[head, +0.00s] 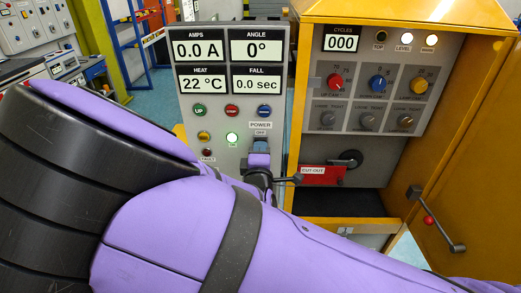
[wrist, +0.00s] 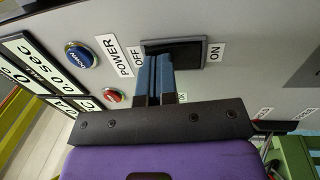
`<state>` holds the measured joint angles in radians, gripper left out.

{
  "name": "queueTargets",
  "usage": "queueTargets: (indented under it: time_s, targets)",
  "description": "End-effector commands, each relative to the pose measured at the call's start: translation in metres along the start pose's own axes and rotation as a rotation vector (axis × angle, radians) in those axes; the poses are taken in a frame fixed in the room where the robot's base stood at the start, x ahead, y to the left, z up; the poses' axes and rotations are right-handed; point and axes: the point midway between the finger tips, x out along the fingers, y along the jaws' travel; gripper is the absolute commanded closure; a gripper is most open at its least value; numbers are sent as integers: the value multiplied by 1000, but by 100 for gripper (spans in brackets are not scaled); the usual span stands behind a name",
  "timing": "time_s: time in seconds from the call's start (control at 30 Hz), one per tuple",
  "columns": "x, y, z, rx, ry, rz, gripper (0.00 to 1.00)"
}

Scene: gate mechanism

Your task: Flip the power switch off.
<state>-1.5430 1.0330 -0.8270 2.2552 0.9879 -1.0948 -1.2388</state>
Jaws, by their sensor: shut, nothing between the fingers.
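The power switch (wrist: 188,50) is a dark rocker in a black frame on the grey control panel (head: 183,100), between an OFF label (wrist: 138,56) and an ON label (wrist: 215,52). My gripper (wrist: 158,62) is shut and empty. Its blue fingertips are at the switch's OFF end and hide part of it. I cannot tell whether they touch it or which way the rocker is tilted. In the head view my gripper (head: 260,146) is just under the POWER label (head: 261,125) and largely hides the switch.
A green lamp (head: 232,138) is lit beside the switch; the fault lamp (head: 206,153) looks dark. Round UP, STOP and DOWN buttons sit above. To the right stands a yellow cabinet (head: 400,12) with knobs, a red CUT-OUT plate (head: 322,175) and an open door (head: 465,170).

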Motion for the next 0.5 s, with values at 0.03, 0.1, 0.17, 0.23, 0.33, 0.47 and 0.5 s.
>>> queueTargets:
  time_s: [0.03, 0.1, 0.17, 0.23, 0.33, 0.47, 0.5]
  targets:
    - [2, 1, 0, 3, -2, -15, 100]
    - [4, 1, 0, 2, -2, -35, 100]
    - [3, 1, 0, 1, -1, -33, 100]
    - [4, 1, 0, 1, -1, -32, 100]
    - [2, 1, 0, 1, -1, -32, 100]
    - [-8, 1, -1, 1, 1, -33, 100]
    - [-14, 1, -1, 1, 1, -33, 100]
